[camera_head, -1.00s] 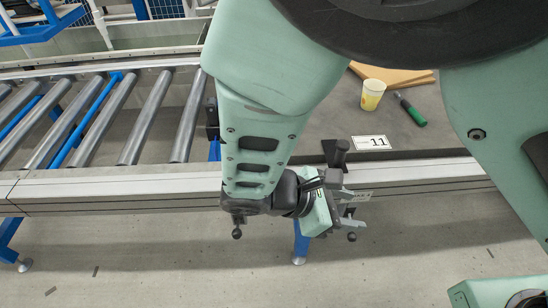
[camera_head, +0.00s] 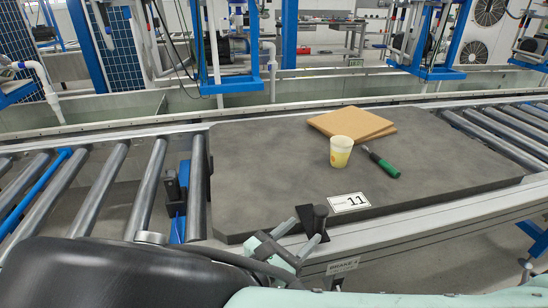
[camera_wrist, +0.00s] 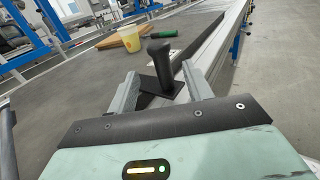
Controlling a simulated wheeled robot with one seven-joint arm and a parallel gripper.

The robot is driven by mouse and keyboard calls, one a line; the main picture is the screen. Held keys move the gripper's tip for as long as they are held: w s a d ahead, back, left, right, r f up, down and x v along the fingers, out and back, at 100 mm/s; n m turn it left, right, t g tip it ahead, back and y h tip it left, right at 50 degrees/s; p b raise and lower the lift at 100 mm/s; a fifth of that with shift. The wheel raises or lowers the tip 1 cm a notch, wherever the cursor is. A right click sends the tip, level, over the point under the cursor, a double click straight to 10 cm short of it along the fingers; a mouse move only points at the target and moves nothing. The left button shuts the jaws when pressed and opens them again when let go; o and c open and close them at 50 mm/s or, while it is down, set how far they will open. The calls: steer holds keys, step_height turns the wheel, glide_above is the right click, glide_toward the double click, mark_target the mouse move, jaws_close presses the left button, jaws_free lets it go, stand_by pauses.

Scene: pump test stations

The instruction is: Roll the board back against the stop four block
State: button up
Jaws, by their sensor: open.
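The dark grey board (camera_head: 260,160) lies flat on the roller conveyor, with a card marked 11 (camera_head: 349,202) near its front edge. A black upright handle (camera_head: 318,217) stands at its front edge; it also shows in the wrist view (camera_wrist: 160,62). My gripper (camera_wrist: 160,75) is open, its two fingers on either side of the handle, with no clear contact visible. In the head view my gripper (camera_head: 290,238) is at the board's front left. A small black block (camera_head: 172,185), perhaps the stop, stands left of the board, with a roller (camera_head: 197,190) between them.
On the board are a yellow cup (camera_head: 341,152), a green-handled screwdriver (camera_head: 383,162) and a brown flat piece (camera_head: 350,124). Bare rollers (camera_head: 100,190) continue left, and more (camera_head: 500,135) lie right. The front rail (camera_head: 400,228) carries a label seeming to read BRAKE.

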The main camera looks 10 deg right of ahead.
mark_target(316, 219)
steer(key=x, duration=0.9)
steer(key=shift+w+d+b, duration=0.15)
steer(key=shift+d+b, duration=0.1)
steer(key=shift+b, duration=0.1)
jaws_close()
steer(key=shift+a, duration=0.15)
stand_by(0.9)
